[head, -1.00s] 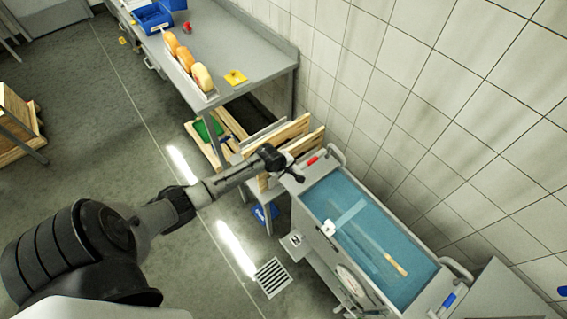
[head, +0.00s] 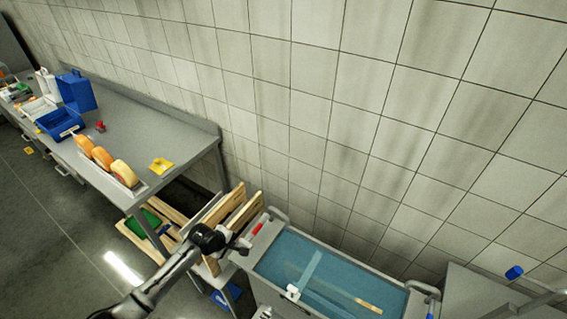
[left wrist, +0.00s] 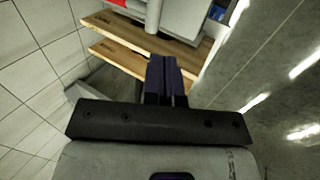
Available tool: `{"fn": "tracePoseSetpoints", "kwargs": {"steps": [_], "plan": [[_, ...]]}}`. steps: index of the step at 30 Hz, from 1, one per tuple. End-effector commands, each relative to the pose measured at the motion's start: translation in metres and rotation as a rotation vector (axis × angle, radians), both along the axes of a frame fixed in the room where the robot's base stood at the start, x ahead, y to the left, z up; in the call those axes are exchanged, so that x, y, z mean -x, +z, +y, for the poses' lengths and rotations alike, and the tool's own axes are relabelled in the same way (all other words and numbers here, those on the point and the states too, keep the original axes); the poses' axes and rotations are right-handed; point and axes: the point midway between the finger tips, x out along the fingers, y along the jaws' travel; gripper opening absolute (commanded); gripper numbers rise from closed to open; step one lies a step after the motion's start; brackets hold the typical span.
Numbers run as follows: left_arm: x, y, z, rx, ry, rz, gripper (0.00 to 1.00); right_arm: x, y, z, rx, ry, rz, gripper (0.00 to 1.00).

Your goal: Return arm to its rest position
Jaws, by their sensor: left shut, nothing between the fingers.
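My left gripper (head: 241,246) is at the lower middle of the head view, beside the near left corner of the blue-water basin. In the left wrist view the two dark fingers (left wrist: 164,80) are together with nothing between them. Beyond them are wooden boards (left wrist: 140,45), which also stand upright in the head view (head: 236,213), close behind the gripper. My left arm (head: 160,285) reaches in from the bottom left. My right gripper does not show.
A basin of blue water (head: 330,268) with a wooden-handled tool (head: 368,306) stands right of the gripper. A grey table (head: 150,125) holds several cheese wheels (head: 103,157), a yellow item (head: 160,165) and a blue bin (head: 60,122). A tiled wall (head: 330,110) runs behind.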

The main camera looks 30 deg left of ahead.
Motion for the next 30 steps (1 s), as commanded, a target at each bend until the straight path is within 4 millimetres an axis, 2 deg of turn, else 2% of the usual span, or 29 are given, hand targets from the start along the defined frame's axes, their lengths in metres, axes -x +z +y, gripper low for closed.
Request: {"fn": "tracePoseSetpoints", "kwargs": {"steps": [6, 10, 15, 17, 20, 23, 24, 26, 29, 30], "plan": [[0.0, 0.0, 0.0, -0.006, -0.011, 0.0, 0.0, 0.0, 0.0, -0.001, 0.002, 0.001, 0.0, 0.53], [0.0, 0.0, 0.0, -0.059, -0.109, 0.006, 0.0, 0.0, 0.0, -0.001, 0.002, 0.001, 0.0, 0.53], [0.012, -0.006, 0.003, -0.236, -0.435, 0.094, 0.0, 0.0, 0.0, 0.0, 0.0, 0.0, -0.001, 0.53], [0.015, -0.001, 0.004, -0.328, -0.591, 0.131, 0.0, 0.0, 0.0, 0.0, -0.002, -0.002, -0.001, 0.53], [0.014, 0.023, -0.002, -0.504, -0.865, 0.169, 0.0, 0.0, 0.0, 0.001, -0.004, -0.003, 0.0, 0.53], [0.012, 0.061, -0.022, -0.705, -1.145, 0.188, 0.0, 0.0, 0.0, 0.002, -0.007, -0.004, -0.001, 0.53], [0.011, 0.079, -0.036, -0.79, -1.251, 0.188, 0.0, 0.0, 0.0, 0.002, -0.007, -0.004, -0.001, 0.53], [0.02, 0.104, -0.062, -0.901, -1.397, 0.187, 0.0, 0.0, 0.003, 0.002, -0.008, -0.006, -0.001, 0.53], [0.052, 0.133, -0.108, -1.01, -1.547, 0.172, 0.0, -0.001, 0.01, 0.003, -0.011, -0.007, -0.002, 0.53], [0.068, 0.144, -0.126, -1.029, -1.573, 0.156, 0.0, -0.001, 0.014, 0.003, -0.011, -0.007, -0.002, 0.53]]}}
